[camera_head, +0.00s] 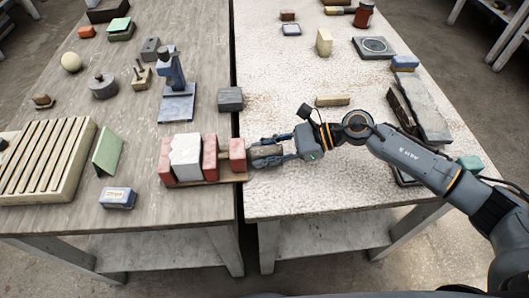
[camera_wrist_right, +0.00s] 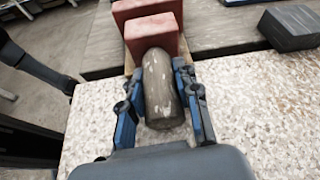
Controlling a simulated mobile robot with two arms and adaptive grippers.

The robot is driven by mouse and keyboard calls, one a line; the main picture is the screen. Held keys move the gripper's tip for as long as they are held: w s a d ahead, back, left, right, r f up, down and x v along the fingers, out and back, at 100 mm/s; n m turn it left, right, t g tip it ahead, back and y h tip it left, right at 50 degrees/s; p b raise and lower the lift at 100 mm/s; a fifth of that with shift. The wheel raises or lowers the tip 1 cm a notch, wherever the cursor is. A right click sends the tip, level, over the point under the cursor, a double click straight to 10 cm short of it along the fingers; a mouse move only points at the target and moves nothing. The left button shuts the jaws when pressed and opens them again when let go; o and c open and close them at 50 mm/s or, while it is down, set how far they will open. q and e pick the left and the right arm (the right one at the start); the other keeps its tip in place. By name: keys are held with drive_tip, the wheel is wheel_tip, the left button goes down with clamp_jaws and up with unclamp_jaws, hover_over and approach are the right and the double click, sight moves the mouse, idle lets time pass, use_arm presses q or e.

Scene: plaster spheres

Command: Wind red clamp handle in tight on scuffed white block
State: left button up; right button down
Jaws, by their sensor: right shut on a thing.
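A clamp with several red blocks (camera_head: 210,157) lies on a wooden base (camera_head: 205,182) at the right edge of the left table. The white block (camera_head: 186,156) sits between two of the red blocks; no gap shows at this size. The clamp's handle is a worn grey-brown cylinder (camera_wrist_right: 160,88), not red, pointing right from the end red block (camera_head: 237,154). My right gripper (camera_head: 268,154) is around the handle, with one blue-grey finger on each side in the wrist view, and shut on it. My left gripper is not in view.
A slatted block (camera_head: 45,165), a green wedge (camera_head: 107,150) and a small blue-and-white box (camera_head: 117,198) lie left of the clamp. A dark grey block (camera_head: 230,99) is behind it. The speckled right table (camera_head: 300,195) is clear under my right arm.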

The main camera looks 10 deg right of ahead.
drive_tip(key=shift+m, duration=0.4)
drive_tip(key=c, duration=1.2)
unclamp_jaws()
drive_tip(key=shift+g, duration=0.3)
drive_tip(key=shift+d, duration=0.1)
drive_tip(key=v, duration=1.2)
drive_tip(key=shift+o, duration=0.2)
